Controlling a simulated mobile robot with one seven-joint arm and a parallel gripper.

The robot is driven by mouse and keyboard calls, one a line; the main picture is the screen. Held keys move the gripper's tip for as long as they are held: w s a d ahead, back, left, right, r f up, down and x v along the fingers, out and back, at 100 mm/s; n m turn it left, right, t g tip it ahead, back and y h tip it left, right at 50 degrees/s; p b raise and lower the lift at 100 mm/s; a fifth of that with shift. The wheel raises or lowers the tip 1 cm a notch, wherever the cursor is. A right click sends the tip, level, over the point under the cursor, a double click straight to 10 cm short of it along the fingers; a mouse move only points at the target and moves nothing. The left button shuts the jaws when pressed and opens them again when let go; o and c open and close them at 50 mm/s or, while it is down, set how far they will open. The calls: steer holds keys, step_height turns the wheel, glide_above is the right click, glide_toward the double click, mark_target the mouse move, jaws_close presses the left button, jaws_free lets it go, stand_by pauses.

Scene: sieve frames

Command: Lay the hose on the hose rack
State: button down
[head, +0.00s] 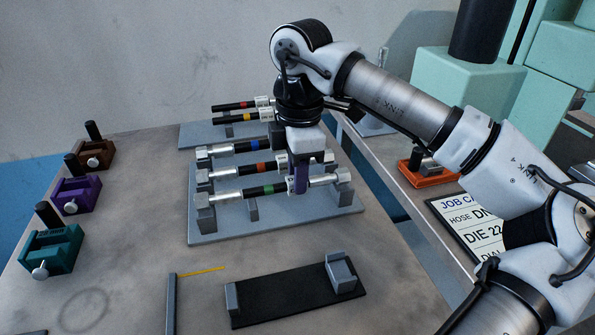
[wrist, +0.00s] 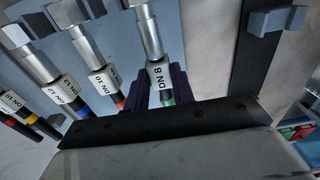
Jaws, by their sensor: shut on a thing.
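My gripper (head: 298,184) points down at the front rack, its dark fingers shut around the green-banded hose (head: 265,191). In the wrist view, the fingers (wrist: 160,88) stand on either side of this hose's white tag, marked DN 8 (wrist: 158,76). The hose is black with silver end fittings and lies level across the front of the rack (head: 278,224), a grey plate with upright posts. I cannot tell whether it touches its posts. Behind it on the rack are an orange-banded hose (head: 243,168) and a blue-banded hose (head: 235,149), partly hidden by my gripper.
A rear grey rack holds red-banded (head: 232,106) and yellow-banded (head: 235,117) hoses. A black mat (head: 290,296) with grey end blocks lies in front. Teal (head: 50,248), purple (head: 76,194) and brown (head: 96,154) die units stand left. A job card (head: 470,222) is at right.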

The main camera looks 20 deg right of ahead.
steer(key=shift+f+b, duration=0.55)
steer(key=shift+b, duration=0.05)
stand_by(0.3)
steer(key=c, duration=1.1)
jaws_free()
step_height(320, 180, up, 14)
steer(key=p, duration=0.8)
steer(key=shift+d+p, duration=0.2)
steer(key=shift+p, duration=0.2)
steer(key=shift+f, duration=0.1)
